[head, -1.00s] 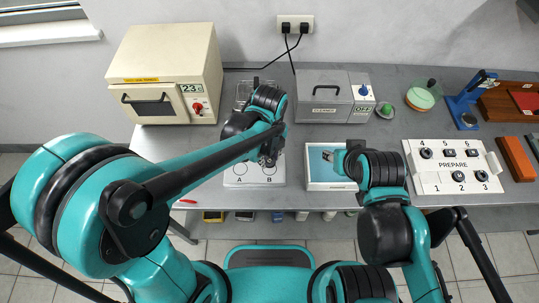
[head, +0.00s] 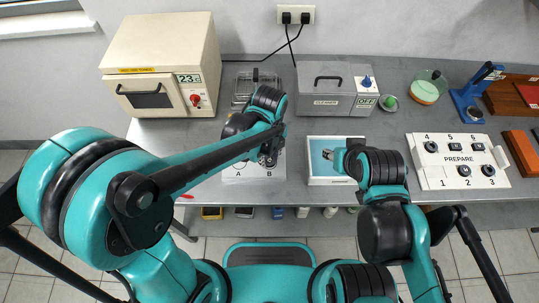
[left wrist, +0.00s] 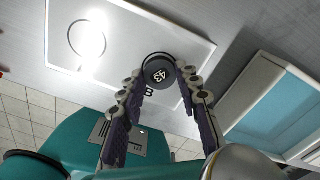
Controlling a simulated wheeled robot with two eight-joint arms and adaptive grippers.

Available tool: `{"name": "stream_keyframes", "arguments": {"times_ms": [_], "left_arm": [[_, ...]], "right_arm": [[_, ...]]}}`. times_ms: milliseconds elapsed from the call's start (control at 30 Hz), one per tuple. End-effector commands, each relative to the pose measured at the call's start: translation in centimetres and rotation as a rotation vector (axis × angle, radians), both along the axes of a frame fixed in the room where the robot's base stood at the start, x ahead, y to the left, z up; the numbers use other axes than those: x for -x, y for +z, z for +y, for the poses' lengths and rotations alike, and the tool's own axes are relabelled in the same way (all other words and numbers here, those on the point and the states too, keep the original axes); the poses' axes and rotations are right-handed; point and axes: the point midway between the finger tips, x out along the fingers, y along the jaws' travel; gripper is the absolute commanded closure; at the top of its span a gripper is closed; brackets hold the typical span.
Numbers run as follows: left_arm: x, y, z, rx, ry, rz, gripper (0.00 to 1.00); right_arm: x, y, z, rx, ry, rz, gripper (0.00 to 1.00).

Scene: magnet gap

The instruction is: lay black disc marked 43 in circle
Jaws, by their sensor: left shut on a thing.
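The black disc marked 43 (left wrist: 158,72) is between the fingertips of my left gripper (left wrist: 158,82), which is shut on it. It is over the circle at B on the white plate (left wrist: 130,20); part of a dark ring shows just beyond its edge. I cannot tell whether the disc touches the plate. The other circle (left wrist: 87,38) on the plate is empty. In the head view the plate (head: 236,176) lies under my left gripper (head: 268,160), which hides most of the B circle. My right gripper (head: 328,155) is over the blue-lined tray (head: 314,174); its fingers are too small to judge.
An oven (head: 160,65) stands at the back left, a wire basket (head: 245,88) and the cleaner box (head: 330,100) behind the plate. The PREPARE panel (head: 430,180) is to the right of the tray. Bare bench (head: 180,140) shows left of the plate.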

Motion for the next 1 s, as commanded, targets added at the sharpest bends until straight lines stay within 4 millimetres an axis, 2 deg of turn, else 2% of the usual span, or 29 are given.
{"name": "stream_keyframes", "arguments": {"times_ms": [667, 700, 767, 800, 1000], "left_arm": [[0.00, -0.41, 0.00, 0.000, 0.000, 0.000, 0.93], [0.00, -0.40, 0.00, 0.000, 0.000, 0.000, 0.62], [0.00, -0.38, 0.00, 0.000, 0.000, 0.000, 0.46], [0.00, -0.37, 0.00, 0.000, 0.000, 0.000, 0.43], [0.00, -0.37, 0.00, 0.000, 0.000, 0.000, 0.43]], "right_arm": [[0.00, -0.37, 0.00, 0.000, 0.000, 0.000, 0.60], [0.00, -0.36, 0.00, 0.000, 0.000, 0.000, 0.60], [0.01, -0.34, 0.00, 0.000, 0.000, 0.000, 0.60], [0.00, -0.33, 0.00, 0.000, 0.000, 0.000, 0.60], [0.00, -0.33, 0.00, 0.000, 0.000, 0.000, 0.60]]}}
